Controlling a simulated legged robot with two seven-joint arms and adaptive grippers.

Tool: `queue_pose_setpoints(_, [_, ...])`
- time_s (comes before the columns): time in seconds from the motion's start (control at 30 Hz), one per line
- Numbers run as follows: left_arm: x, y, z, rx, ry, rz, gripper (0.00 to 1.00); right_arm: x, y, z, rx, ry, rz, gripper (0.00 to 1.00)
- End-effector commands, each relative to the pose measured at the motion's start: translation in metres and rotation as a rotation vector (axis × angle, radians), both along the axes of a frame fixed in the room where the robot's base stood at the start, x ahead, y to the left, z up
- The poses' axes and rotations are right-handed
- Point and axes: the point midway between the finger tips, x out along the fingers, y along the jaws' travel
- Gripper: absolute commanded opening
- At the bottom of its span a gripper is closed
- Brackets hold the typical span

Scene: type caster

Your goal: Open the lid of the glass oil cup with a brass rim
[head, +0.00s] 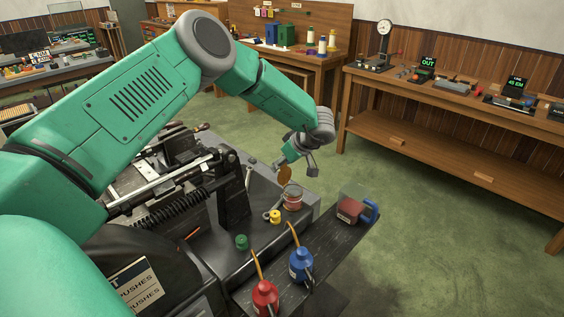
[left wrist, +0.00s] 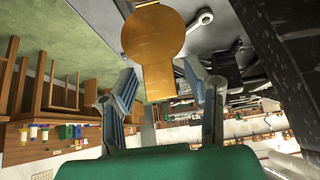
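The glass oil cup (head: 292,201) with its rim stands on the dark machine bed, with something reddish inside. Its round brass-coloured lid (head: 284,175) is tipped up above the cup, not lying flat over it. My left gripper (head: 297,168) is just above and beside the lid. In the left wrist view the lid (left wrist: 153,35) is a large disc with a straight tab reaching down between the open fingers of the left gripper (left wrist: 160,78). I cannot tell whether a finger touches it. The cup is not clear in that view. My right gripper is not in view.
A yellow cap (head: 275,217) and a green cap (head: 241,242) sit near the cup. A blue oil can (head: 301,263), a red oil can (head: 264,298) and a clear container with a blue handle (head: 350,209) stand on the front shelf (head: 331,237). Machine parts crowd the left.

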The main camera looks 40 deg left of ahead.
Motion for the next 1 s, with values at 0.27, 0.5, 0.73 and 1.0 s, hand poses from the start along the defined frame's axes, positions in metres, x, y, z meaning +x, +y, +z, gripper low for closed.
queue_pose_setpoints(0.27, [0.0,0.001,0.003,0.004,-0.003,0.002,0.45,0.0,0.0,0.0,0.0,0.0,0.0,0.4])
queue_pose_setpoints(0.5, [0.0,-0.013,0.023,0.004,-0.005,-0.001,0.45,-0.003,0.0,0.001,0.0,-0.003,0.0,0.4])
queue_pose_setpoints(0.73, [-0.002,-0.043,0.062,0.003,-0.004,0.0,0.45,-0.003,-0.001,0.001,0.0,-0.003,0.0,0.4])
queue_pose_setpoints(1.0, [-0.003,-0.065,0.092,0.002,-0.001,0.002,0.45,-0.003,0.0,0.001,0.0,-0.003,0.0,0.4])
